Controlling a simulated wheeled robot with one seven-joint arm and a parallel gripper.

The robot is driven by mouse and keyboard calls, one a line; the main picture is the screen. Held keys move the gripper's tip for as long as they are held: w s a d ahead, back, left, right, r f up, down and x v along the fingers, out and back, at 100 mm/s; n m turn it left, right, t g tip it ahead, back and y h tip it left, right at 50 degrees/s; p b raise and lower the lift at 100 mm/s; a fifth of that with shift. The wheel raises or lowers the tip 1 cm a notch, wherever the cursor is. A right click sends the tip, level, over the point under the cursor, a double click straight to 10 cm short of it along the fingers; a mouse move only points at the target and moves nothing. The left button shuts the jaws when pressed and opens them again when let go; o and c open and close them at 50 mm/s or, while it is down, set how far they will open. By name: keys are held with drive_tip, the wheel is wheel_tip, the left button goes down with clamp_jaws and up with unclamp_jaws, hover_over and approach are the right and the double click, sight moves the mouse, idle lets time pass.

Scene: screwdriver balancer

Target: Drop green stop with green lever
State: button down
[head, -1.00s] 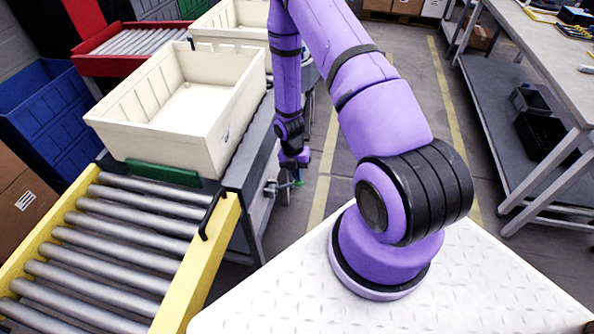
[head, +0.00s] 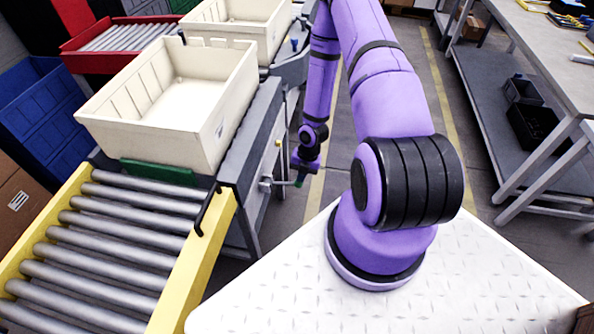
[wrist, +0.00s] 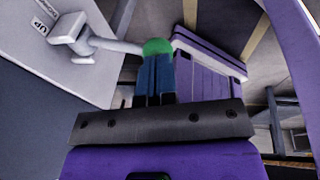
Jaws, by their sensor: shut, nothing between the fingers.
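The green stop (head: 160,172) is an upright plate at the far end of the yellow-framed roller section, against the front of a cream tote (head: 150,135). The green lever is a grey handle (wrist: 110,44) with a green knob (wrist: 158,46), on the side of the grey conveyor; its knob also shows small in the head view (head: 299,183). My gripper (wrist: 156,62) is shut and empty. Its blue fingertips are at the green knob in the wrist view and partly overlap it. I cannot tell whether they touch it.
A yellow-framed roller section (head: 100,250) with a black handle (head: 207,208) stands at front left. A second cream tote (head: 240,25) stands behind. A blue bin (head: 40,105) is at far left. A grey workbench (head: 545,60) stands right, with open floor between.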

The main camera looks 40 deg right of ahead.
wheel_tip(320, 180, down, 12)
drive_tip(key=n+t+y, duration=0.1)
drive_tip(key=t+y, duration=0.4)
drive_tip(key=t, duration=0.2)
drive_tip(key=shift+s+d+f+y, duration=0.2)
drive_tip(key=shift+s+f+y, duration=0.1)
drive_tip(key=shift+y, duration=0.1)
drive_tip(key=shift+w, duration=0.1)
